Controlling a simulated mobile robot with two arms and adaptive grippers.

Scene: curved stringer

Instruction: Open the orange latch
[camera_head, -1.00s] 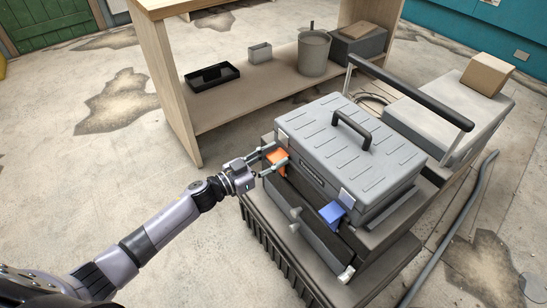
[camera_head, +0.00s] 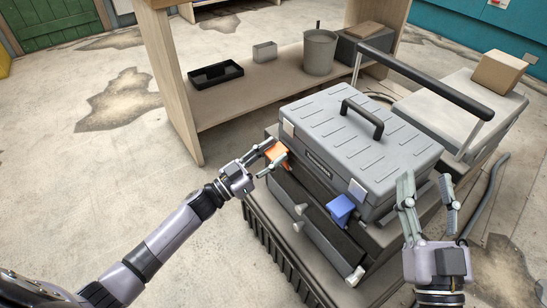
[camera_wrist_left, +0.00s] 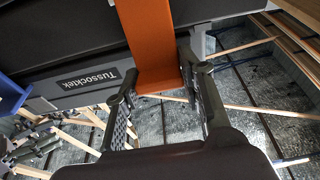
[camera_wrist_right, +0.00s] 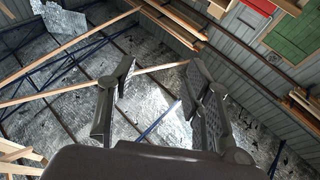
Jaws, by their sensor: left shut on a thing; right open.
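The orange latch (camera_head: 279,151) is on the front of the grey toolbox (camera_head: 355,145), near its left end, and sticks out from it. In the left wrist view the orange latch (camera_wrist_left: 148,40) is a broad strip between my fingers. My left gripper (camera_head: 275,153) is shut on the orange latch, one finger on each side; it also shows in the left wrist view (camera_wrist_left: 158,65). The blue latch (camera_head: 341,208) sticks out further right on the same front. My right gripper (camera_head: 428,192) is open and empty, right of the toolbox's front corner; it also shows in the right wrist view (camera_wrist_right: 155,75).
The toolbox has a black top handle (camera_head: 362,118) and stands on a dark drawer unit (camera_head: 315,225). A cart handle (camera_head: 425,80) rises behind it. A wooden shelf (camera_head: 240,108) holds a black tray (camera_head: 215,75) and a bucket (camera_head: 319,52). The floor at left is clear.

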